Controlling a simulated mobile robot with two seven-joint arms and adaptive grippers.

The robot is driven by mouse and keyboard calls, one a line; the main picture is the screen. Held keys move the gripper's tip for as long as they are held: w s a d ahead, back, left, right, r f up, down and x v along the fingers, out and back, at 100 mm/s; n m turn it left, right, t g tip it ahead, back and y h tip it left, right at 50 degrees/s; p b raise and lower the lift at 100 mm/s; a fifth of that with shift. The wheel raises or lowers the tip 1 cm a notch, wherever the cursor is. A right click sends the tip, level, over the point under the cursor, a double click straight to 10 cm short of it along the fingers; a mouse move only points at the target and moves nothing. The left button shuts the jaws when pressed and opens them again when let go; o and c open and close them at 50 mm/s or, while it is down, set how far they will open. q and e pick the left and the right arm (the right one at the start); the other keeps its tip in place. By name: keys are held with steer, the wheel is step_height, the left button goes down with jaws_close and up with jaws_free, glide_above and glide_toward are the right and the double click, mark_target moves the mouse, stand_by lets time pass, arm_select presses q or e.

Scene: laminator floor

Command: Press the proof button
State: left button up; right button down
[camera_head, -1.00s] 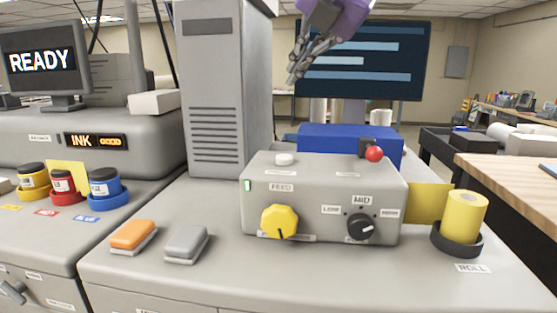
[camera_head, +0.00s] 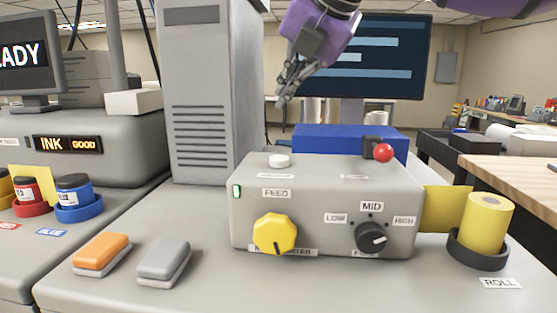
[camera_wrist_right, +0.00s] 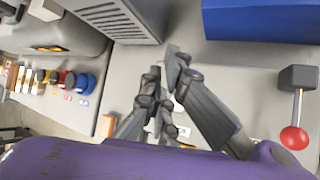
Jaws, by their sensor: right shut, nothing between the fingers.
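The grey control box (camera_head: 325,212) stands on the machine top in the head view. A round white button (camera_head: 279,160) sits on its top at the left; no readable label tells me it is the proof button. A yellow knob (camera_head: 275,233), a black knob (camera_head: 370,237) and a red-balled lever (camera_head: 383,153) are also on the box. My right gripper (camera_head: 284,98) is shut and empty, fingers pointing down, above and apart from the button. In the right wrist view the fingers (camera_wrist_right: 165,68) partly cover the box top. My left gripper is not in view.
A grey tower (camera_head: 212,100) stands behind and left of the box, and a blue block (camera_head: 350,137) behind it. A yellow roll (camera_head: 486,225) stands to the right. Orange (camera_head: 101,253) and grey (camera_head: 164,261) blocks lie at the front left. Ink jars (camera_head: 73,193) stand at far left.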

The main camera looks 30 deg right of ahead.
steer(key=b, duration=0.4)
glide_above(279, 161)
steer(key=w+d, duration=0.2)
steer(key=d, duration=0.1)
step_height(279, 161, down, 7)
steer(key=shift+a+f, duration=0.1)
steer(key=shift+f, duration=0.2)
stand_by(0.3)
steer(key=shift+b, duration=0.3)
steer(key=shift+f+b, duration=0.4)
steer(key=shift+b, duration=0.15)
steer(key=shift+f+b, duration=0.6)
steer(key=shift+b, duration=0.1)
stand_by(0.8)
steer(key=shift+r, duration=0.1)
steer(key=shift+r+p, duration=0.55)
steer(key=shift+r, duration=0.35)
